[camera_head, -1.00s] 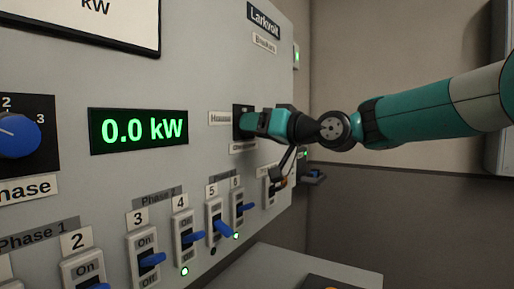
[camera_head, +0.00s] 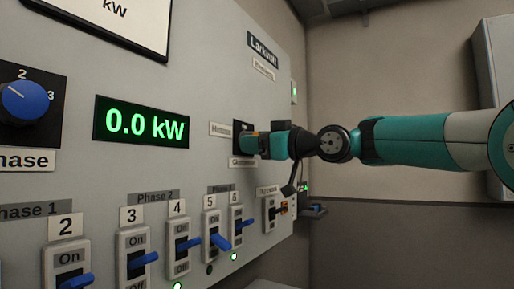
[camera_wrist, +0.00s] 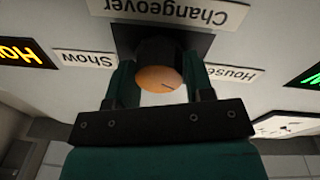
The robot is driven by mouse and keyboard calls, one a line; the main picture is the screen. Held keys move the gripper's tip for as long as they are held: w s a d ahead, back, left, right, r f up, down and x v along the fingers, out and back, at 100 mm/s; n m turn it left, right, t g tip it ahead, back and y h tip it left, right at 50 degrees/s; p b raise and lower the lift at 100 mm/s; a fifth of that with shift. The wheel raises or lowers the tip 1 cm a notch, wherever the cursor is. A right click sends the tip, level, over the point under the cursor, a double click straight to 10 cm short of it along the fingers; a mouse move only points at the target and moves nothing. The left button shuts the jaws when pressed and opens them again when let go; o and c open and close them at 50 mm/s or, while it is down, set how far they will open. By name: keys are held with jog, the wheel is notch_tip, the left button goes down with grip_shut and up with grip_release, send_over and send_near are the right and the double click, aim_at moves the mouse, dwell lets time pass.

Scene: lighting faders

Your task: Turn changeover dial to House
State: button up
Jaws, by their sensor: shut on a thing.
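The changeover dial (camera_wrist: 158,78) has an orange face with a short dark mark and a dark body on a black plate. In the wrist view, which is upside down, the mark sits right of the face's middle, on the House side. The House label (camera_wrist: 230,75) is at the right there, the Show label (camera_wrist: 85,59) at the left, and the Changeover label (camera_wrist: 180,10) at the top. My gripper (camera_head: 252,144) is at the dial in the head view, its fingers shut on either side of it. In that view the dial is mostly hidden by my gripper.
A row of blue breaker switches (camera_head: 187,243) runs below on the panel. A blue phase dial (camera_head: 25,101) and a green 0.0 kW display (camera_head: 142,124) are to the left. An amber display (camera_wrist: 22,53) shows partly in the wrist view. A grey cabinet (camera_head: 497,95) hangs at right.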

dwell(0.3)
jog(key=o, duration=0.9)
jog(key=shift+d, duration=0.1)
jog(key=b+v, duration=0.3)
jog(key=v, duration=1.4)
jog(key=shift+s+b, duration=0.15)
jog(key=shift+b, duration=0.25)
jog(key=shift+d, duration=0.1)
